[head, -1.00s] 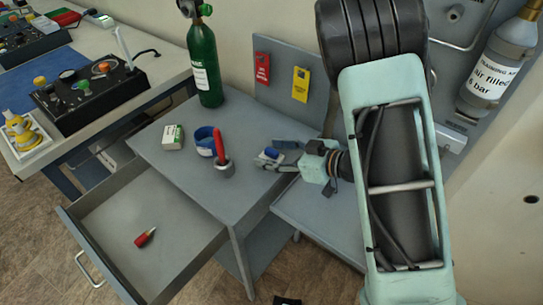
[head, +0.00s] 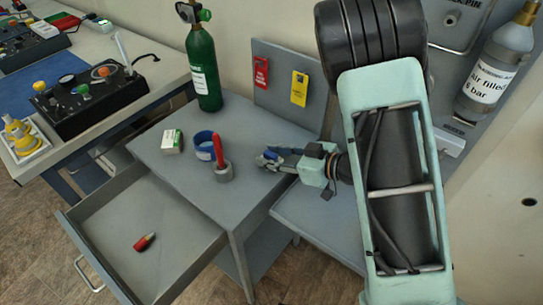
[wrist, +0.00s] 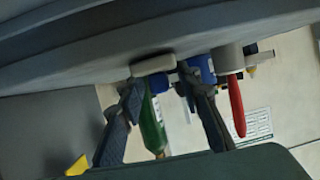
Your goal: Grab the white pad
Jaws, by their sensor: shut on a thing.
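The white pad (wrist: 153,65) shows in the wrist view as a pale block between my fingertips, against the grey tabletop. In the head view only a small pale bit of it (head: 269,156) shows among the blue fingers. My gripper (head: 268,158) is low over the right part of the grey table (head: 195,190), with its fingers closed on the pad. The gripper also shows in the wrist view (wrist: 160,80). I cannot tell whether the pad is clear of the tabletop.
A green cylinder (head: 204,75) stands at the back. An open drawer (head: 110,215) holds a red object (head: 144,241).

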